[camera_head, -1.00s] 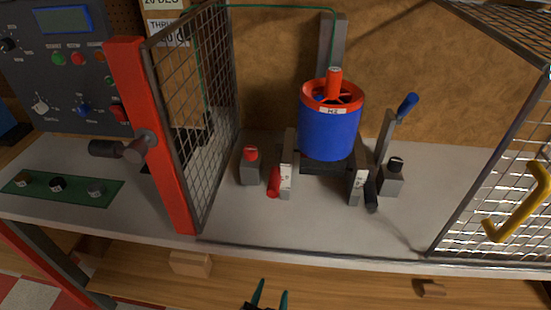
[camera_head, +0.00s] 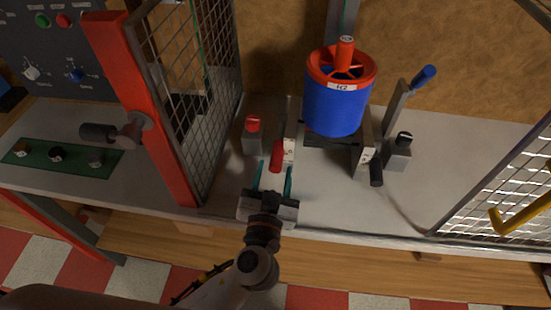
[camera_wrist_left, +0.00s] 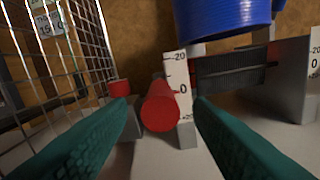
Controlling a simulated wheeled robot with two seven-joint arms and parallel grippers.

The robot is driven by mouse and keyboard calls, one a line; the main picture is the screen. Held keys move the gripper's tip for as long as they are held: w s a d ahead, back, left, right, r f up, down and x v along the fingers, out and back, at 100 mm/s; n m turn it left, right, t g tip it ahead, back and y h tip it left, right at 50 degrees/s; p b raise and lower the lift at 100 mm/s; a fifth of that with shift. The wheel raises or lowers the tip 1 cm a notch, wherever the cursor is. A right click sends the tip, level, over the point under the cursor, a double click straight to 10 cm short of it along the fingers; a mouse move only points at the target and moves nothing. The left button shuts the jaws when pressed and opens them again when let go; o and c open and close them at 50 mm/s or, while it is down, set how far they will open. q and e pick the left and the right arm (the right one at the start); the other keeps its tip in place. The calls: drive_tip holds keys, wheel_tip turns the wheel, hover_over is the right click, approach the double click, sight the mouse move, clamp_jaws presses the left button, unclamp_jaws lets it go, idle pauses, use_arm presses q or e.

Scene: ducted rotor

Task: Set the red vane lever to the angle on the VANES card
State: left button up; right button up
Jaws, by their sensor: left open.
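The red vane lever (camera_head: 276,157) stands at the left side of the rotor stand, beside a white angle scale (camera_head: 289,150). In the left wrist view the lever (camera_wrist_left: 160,106) points towards the camera, near the scale's 0 mark (camera_wrist_left: 183,88). My left gripper (camera_head: 274,180) is open, its teal fingers either side of the lever's near end in the head view. In the wrist view the lever lies between the fingers; contact cannot be seen. The blue ducted rotor (camera_head: 335,105) sits above. The VANES card cannot be made out. My right gripper is not in view.
A red-framed mesh door (camera_head: 150,115) stands open at the left, and another mesh panel (camera_head: 510,190) is at the right. A red-topped grey block (camera_head: 252,135) is close left of the lever. A black lever (camera_head: 376,172) is on the stand's right side.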

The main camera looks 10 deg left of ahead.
sight(280, 144)
use_arm(q)
drive_tip(key=shift+w, duration=1.3)
drive_tip(key=shift+f, duration=0.1)
clamp_jaws()
